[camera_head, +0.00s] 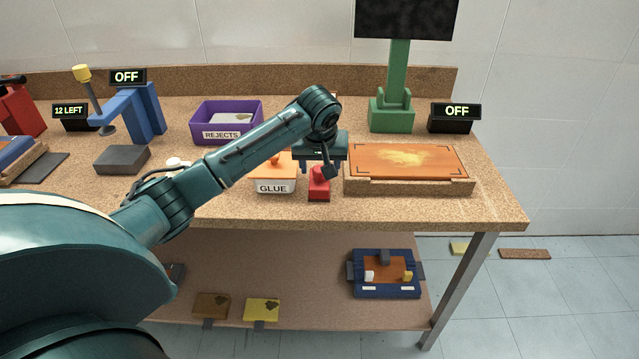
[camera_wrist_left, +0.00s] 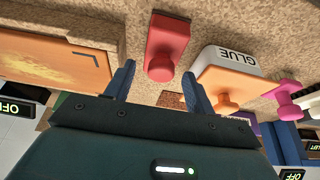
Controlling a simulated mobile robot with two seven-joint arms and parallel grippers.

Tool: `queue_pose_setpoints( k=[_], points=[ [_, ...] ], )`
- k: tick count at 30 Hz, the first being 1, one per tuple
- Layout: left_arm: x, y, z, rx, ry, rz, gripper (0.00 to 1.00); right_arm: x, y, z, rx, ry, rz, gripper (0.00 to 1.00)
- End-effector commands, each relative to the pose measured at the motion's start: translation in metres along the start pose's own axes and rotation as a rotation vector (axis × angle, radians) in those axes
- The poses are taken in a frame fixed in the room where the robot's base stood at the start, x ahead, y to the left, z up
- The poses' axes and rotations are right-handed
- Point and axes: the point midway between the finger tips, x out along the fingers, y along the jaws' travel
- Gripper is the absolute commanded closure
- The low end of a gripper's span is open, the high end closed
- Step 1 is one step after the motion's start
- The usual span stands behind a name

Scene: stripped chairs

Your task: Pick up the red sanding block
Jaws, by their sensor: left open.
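My right gripper is not in view.
The white glue tub (camera_head: 272,187) with an orange lid stands close left of the block. The orange board (camera_head: 408,162) on its cork-like base is close right. A purple rejects bin (camera_head: 227,119) and green stand (camera_head: 391,113) are behind. Bare bench lies in front.

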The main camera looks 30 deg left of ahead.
Motion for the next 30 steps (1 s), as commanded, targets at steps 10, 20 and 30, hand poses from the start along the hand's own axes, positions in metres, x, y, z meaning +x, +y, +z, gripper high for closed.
queue_pose_setpoints(
  k=[10, 20, 30],
  points=[
    [0.046, -0.002, 0.004, 0.001, -0.002, -0.002, 0.45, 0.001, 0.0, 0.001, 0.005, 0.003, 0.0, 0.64],
    [0.048, -0.002, 0.003, 0.001, 0.0, 0.0, 0.5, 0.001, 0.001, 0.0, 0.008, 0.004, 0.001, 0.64],
    [0.048, -0.002, 0.003, 0.001, 0.0, 0.0, 0.78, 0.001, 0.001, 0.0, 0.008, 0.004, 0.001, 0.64]
  ],
)
